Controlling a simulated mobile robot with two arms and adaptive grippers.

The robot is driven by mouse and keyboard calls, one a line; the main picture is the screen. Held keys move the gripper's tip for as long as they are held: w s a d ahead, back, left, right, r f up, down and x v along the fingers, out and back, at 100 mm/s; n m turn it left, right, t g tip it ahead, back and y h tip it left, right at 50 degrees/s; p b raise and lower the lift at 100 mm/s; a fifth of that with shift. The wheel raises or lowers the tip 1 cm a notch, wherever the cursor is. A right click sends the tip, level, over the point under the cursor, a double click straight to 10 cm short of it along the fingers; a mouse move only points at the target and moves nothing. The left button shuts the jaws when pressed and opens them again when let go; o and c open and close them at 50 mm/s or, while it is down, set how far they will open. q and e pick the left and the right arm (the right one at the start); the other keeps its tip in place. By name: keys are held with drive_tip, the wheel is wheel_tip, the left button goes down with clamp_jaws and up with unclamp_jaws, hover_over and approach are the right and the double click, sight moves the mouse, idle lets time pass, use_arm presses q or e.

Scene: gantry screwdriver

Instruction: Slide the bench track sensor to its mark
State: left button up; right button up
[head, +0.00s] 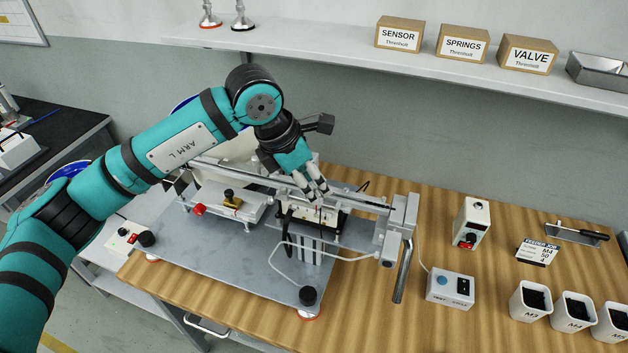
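The bench track is a grey rail (355,201) that runs across the fixture on its metal base plate (185,243). A pale block with dark parts (326,216) sits at the rail below my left gripper; I cannot tell for sure whether it is the sensor. My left gripper (318,196) points down at the rail, with its fingertips at or just above this block. Whether they touch or grip anything is too small to tell. No position mark can be made out. My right gripper is not in view.
A crank handle (404,270) stands at the rail's right end. A black knob (308,296) is at the plate's front corner. A small control box (450,289), a white device (471,223) and screw cups (530,300) stand on the wooden bench at right. A shelf (330,49) runs behind.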

use_arm(q)
drive_tip(key=shift+x, duration=1)
clamp_jaws()
